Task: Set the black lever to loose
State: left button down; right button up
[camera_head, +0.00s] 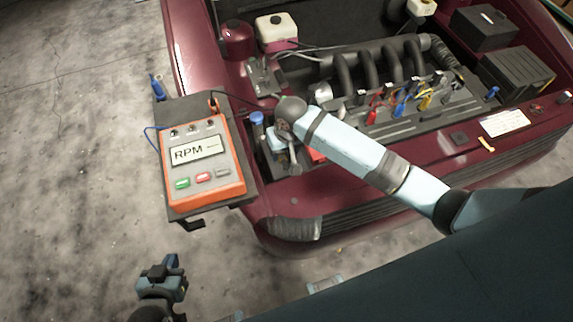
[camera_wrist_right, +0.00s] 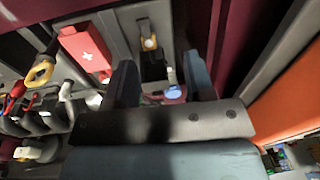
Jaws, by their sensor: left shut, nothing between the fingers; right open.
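I cannot make out the black lever for certain. In the right wrist view a dark upright part (camera_wrist_right: 152,66) with a pale, yellow-ringed end (camera_wrist_right: 149,42) shows between the fingers, but I cannot tell whether it is the lever. My right gripper (camera_wrist_right: 159,64) is open, with nothing held between its fingers. In the head view my right arm reaches over the car's front left corner and hides much of what is beneath. A blue cap (camera_head: 256,118) stands just left of the wrist. My left gripper (camera_head: 172,270) is shut and empty, low over the floor.
An orange RPM box (camera_head: 205,172) sits on a dark panel left of the right wrist. The maroon car (camera_head: 186,60) has hoses, coloured clips and a black box (camera_head: 515,72). A red block (camera_wrist_right: 86,52) with a white cross lies left of the right fingers. The floor at left is clear.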

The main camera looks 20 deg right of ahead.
aim_at(287, 167)
jog(key=shift+g+h, duration=0.4)
jog(key=shift+h, duration=0.2)
jog(key=f, duration=0.3)
jog(key=w+d+f, duration=0.1)
jog(key=f, duration=0.7)
jog(key=shift+w+d+f, duration=0.25)
jog(key=shift+w, duration=0.1)
pick_arm(q)
jog(key=shift+s+f, duration=0.15)
